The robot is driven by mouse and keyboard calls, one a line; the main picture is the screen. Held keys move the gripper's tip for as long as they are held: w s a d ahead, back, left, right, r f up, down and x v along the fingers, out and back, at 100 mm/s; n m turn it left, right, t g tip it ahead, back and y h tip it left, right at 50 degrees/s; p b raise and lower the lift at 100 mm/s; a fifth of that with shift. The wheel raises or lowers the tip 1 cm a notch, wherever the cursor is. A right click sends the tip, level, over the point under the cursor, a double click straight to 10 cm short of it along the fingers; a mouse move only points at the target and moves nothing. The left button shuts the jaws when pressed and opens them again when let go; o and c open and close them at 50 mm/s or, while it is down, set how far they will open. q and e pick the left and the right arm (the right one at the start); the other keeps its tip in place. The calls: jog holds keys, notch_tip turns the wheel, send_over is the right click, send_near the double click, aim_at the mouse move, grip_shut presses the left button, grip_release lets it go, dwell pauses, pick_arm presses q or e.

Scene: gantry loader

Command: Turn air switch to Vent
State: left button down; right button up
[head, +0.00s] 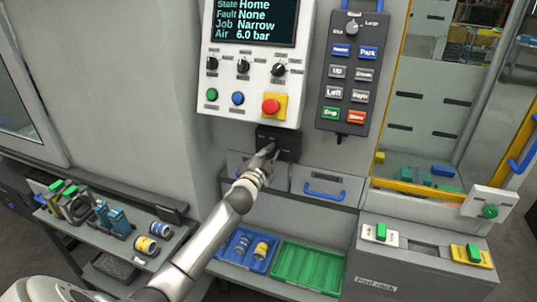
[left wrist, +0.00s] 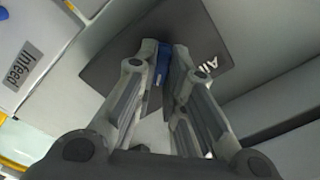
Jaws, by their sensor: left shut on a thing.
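The air switch has a blue handle (left wrist: 163,62) on a dark plate (left wrist: 220,45) lettered "Air" in the left wrist view. In the head view its dark box (head: 291,142) is fixed below the control panel, with the handle hidden by my gripper. My left gripper (head: 266,153) reaches up to this box from below. In the left wrist view its fingers (left wrist: 157,58) are closed on the blue handle. The handle's exact setting and any Vent mark are hidden or too small to read. The panel display (head: 254,20) reads Air 6.0 bar. My right gripper is not in view.
A red stop button (head: 271,106) and several knobs sit above the box. A button pendant (head: 350,75) hangs to its right. Drawers with blue handles (head: 323,196) lie below. A green tray (head: 307,274) and a side shelf with tools (head: 115,222) are lower down.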

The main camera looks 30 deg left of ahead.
pick_arm(q)
jog(key=shift+f+m, duration=0.15)
jog(key=shift+m, duration=4.05)
jog(key=c, duration=1.5)
grip_release()
jog(key=shift+s+d, duration=0.1)
jog(key=shift+s, duration=0.05)
jog(key=v, duration=1.1)
jog(key=shift+s, duration=0.4)
